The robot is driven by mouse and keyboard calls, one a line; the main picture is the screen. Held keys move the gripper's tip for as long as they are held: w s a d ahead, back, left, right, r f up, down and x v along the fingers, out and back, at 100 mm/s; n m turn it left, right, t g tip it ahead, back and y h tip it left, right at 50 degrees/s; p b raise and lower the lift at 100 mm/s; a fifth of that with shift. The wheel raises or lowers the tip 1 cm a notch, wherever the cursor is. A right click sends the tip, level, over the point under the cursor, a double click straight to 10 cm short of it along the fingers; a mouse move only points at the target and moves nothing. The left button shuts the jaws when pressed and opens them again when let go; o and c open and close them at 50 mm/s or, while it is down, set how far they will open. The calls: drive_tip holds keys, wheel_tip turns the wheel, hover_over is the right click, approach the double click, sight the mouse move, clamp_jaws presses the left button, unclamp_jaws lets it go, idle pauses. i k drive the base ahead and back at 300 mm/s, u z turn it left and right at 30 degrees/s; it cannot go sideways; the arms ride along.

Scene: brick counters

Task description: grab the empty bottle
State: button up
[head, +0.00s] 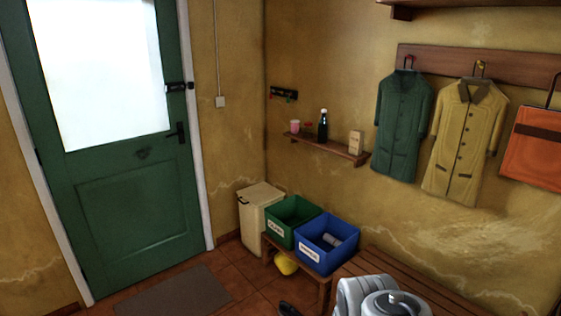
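A dark bottle (323,126) with a pale cap stands upright on the small wall shelf (335,147), right of the door. I cannot tell from here whether it is empty. A small greyish item (332,240) lies in the blue bin; it is too small to tell what it is. The grey rounded parts at the bottom right look like my own arm. My gripper is not in view.
The shelf also holds a pink container (294,126), a small red item (308,128) and a beige box (356,143). Below are a cream bin (259,213), a green bin (282,234), a blue bin (314,254) and a slatted bench (400,275). Coats hang on the right.

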sight(323, 124)
drive_tip(key=z, duration=0.2)
drive_tip(key=i, duration=0.95)
drive_tip(key=u, duration=0.4)
drive_tip(key=k, duration=0.65)
drive_tip(key=u, duration=0.9)
drive_tip(key=i, duration=3.6)
drive_tip(key=z, duration=1.2)
drive_tip(key=i, duration=1.1)
drive_tip(key=z, duration=1.4)
drive_tip(key=i, duration=0.5)
drive_tip(key=z, duration=0.2)
